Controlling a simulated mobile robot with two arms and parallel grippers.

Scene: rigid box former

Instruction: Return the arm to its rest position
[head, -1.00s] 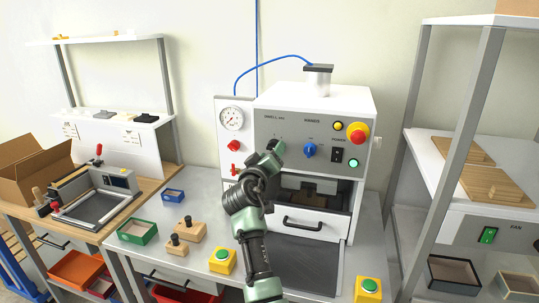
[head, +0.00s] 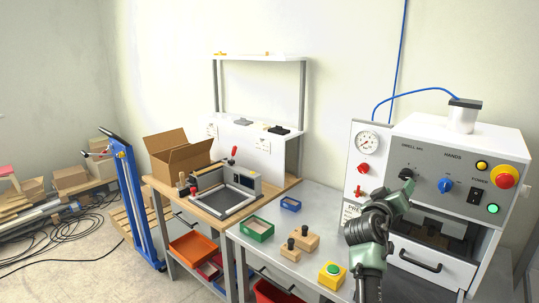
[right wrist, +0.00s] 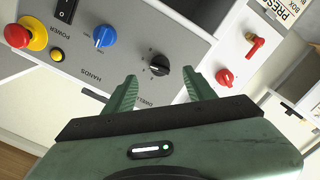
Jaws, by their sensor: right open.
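My right arm reaches up in front of the white box former machine (head: 480,132) in the head view. My right gripper (head: 400,182) is near the machine's grey control panel, close to the black dwell knob. In the right wrist view the right gripper (right wrist: 162,90) is open, with its two green fingers apart. The black knob (right wrist: 160,71) shows between and beyond the fingertips, and nothing is held. Whether the fingertips are clear of the panel is hard to tell. My left gripper is not in view.
The panel carries a blue knob (head: 445,186), a red emergency button (head: 503,177) and a lit green button (head: 493,209). A blue lift truck (head: 133,200) stands left.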

